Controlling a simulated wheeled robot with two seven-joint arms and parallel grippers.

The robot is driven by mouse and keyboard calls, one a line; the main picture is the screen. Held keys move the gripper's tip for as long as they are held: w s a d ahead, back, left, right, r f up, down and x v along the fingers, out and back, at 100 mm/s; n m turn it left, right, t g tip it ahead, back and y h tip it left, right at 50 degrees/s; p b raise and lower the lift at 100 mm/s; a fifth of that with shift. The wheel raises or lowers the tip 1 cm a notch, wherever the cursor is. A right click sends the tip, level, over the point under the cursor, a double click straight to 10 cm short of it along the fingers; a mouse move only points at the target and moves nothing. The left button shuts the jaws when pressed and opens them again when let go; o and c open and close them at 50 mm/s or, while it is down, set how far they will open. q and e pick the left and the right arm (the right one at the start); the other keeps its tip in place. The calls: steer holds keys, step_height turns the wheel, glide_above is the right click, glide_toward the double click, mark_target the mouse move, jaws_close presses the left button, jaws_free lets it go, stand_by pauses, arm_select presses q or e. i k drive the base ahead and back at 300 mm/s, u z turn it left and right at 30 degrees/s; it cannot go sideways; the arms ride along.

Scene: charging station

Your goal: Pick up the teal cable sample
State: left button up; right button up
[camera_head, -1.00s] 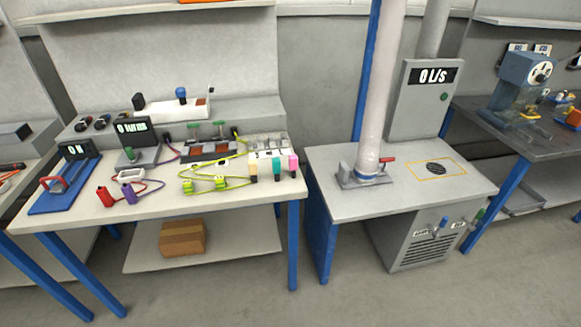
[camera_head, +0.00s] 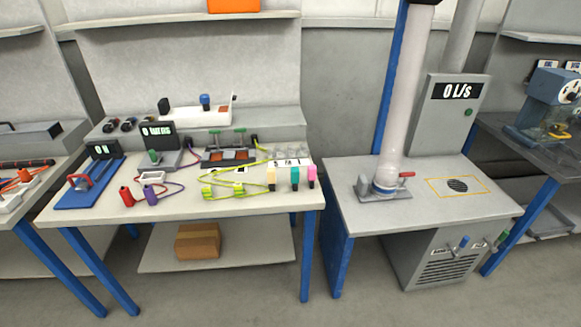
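The teal cable sample (camera_head: 294,177) is a small upright teal piece near the right front of the left table (camera_head: 100,213). It stands in a short row between a cream-and-black sample (camera_head: 271,177) on its left and a pink sample (camera_head: 311,175) on its right. A white holder with several clear round parts (camera_head: 290,154) is just behind the row. Neither of my grippers shows in the head view.
Yellow-green cables (camera_head: 225,190) lie left of the samples. Red (camera_head: 127,196) and purple (camera_head: 151,195) connectors lie further left. A workbench (camera_head: 345,205) with a clear vertical tube (camera_head: 398,100) stands to the right, across a narrow gap. The floor in front is clear.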

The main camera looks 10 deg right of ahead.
mark_target(295, 172)
steer(key=k, duration=0.6)
steer(key=u, duration=0.8)
steer(key=i, duration=0.65)
steer(key=u, duration=0.55)
steer(key=i, duration=0.85)
steer(key=z, duration=0.85)
steer(key=i, duration=0.4)
steer(key=z, duration=0.45)
